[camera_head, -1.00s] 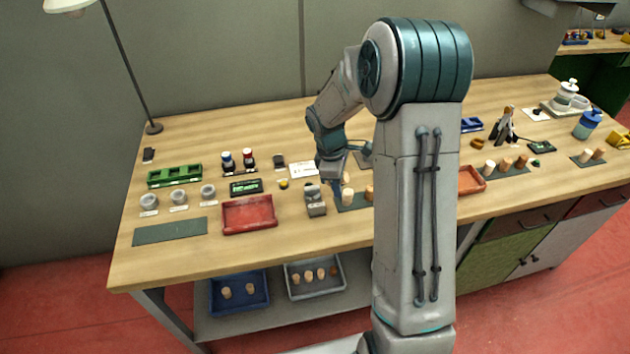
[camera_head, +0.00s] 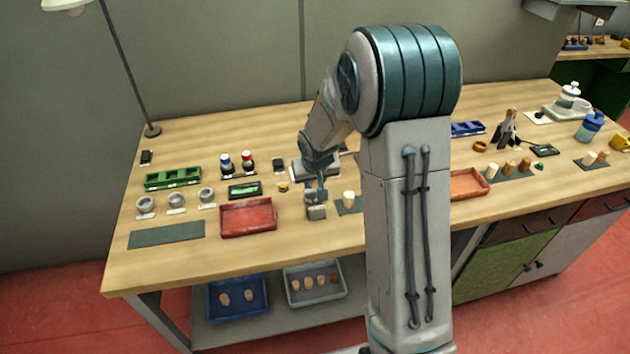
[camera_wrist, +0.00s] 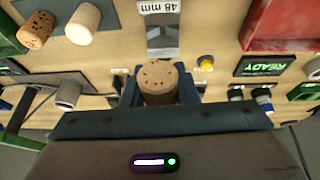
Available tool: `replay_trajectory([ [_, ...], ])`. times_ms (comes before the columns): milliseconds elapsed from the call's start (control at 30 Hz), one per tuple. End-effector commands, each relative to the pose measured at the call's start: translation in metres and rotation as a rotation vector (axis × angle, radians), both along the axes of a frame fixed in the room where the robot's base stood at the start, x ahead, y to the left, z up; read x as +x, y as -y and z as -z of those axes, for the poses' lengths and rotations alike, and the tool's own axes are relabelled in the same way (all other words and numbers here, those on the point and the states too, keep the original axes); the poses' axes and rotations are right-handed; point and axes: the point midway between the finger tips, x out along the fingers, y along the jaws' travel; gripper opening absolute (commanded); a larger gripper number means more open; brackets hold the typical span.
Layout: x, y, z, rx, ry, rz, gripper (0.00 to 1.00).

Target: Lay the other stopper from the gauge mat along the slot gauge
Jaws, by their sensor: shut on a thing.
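My gripper (camera_wrist: 158,88) is shut on a brown speckled stopper (camera_wrist: 160,78), whose round end faces the wrist camera. In the head view my gripper (camera_head: 316,190) is over the back of the grey slot gauge (camera_head: 316,211); I cannot tell whether the stopper touches it. In the wrist view the slot gauge (camera_wrist: 162,35), with a "48 mm" label, lies just beyond the held stopper. The dark green gauge mat (camera_wrist: 112,18) is at upper left there, with a pale stopper (camera_wrist: 83,22) and a speckled stopper (camera_wrist: 38,30). The mat (camera_head: 342,211) is partly hidden by my arm in the head view.
A red tray (camera_head: 248,218) stands left of the gauge, with a small READY display (camera_head: 245,190) behind it. A yellow button (camera_head: 284,187) sits close behind the gauge. Grey cups, a green rack (camera_head: 172,179) and an empty green mat (camera_head: 166,235) are further left.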

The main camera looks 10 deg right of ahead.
Motion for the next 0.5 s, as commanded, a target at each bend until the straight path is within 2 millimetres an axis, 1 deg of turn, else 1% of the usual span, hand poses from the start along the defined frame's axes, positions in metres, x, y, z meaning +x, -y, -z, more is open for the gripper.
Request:
replay_trajectory([
  [267,0.000,0.000,0.012,-0.001,-0.001,0.000,0.06],
  [500,0.000,-0.001,0.033,0.000,-0.003,0.000,0.06],
])
